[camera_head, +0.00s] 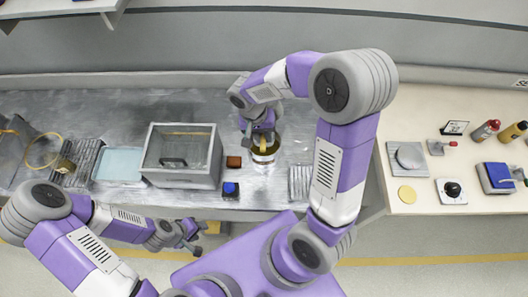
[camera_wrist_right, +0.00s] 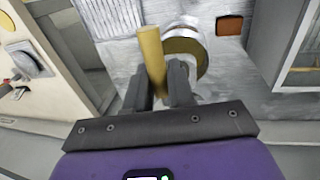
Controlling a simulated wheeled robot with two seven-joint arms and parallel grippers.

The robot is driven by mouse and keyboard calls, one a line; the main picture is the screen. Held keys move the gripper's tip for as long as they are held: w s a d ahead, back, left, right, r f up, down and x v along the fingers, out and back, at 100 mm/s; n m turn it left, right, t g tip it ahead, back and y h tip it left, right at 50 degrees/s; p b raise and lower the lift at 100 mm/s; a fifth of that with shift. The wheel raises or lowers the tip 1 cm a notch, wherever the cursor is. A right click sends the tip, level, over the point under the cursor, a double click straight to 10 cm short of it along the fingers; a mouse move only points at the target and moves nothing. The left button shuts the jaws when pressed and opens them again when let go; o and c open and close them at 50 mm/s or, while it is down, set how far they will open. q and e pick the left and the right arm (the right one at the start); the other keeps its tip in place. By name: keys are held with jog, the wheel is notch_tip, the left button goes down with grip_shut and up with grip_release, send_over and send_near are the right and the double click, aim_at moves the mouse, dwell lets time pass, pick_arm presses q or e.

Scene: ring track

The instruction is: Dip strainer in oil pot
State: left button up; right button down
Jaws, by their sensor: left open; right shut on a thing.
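A silver pot (camera_head: 264,159) with golden contents stands on the metal counter, right of the glass-topped box. It also shows in the right wrist view (camera_wrist_right: 204,62), just beyond the fingers. My right gripper (camera_head: 261,134) is over the pot and shut on a yellow rod-like handle (camera_wrist_right: 151,45), which I take to be the strainer's. In the right wrist view the handle stands between the fingers, beside the pot's opening. The strainer's basket cannot be made out. My left gripper (camera_head: 193,237) is open and empty, in front of the counter's near edge.
A grey box with a glass top (camera_head: 181,184) stands left of the pot. A small brown block (camera_head: 234,162) and a blue-topped item (camera_head: 230,190) lie between them. A gold ring (camera_head: 42,150) is at far left. A side table (camera_head: 425,195) at right holds bottles.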

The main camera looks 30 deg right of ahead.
jog(key=shift+r, duration=0.1)
dwell(0.5)
notch_tip(320, 180, up, 4)
jog(key=p, duration=0.3)
jog(key=shift+f, duration=0.2)
dwell(0.4)
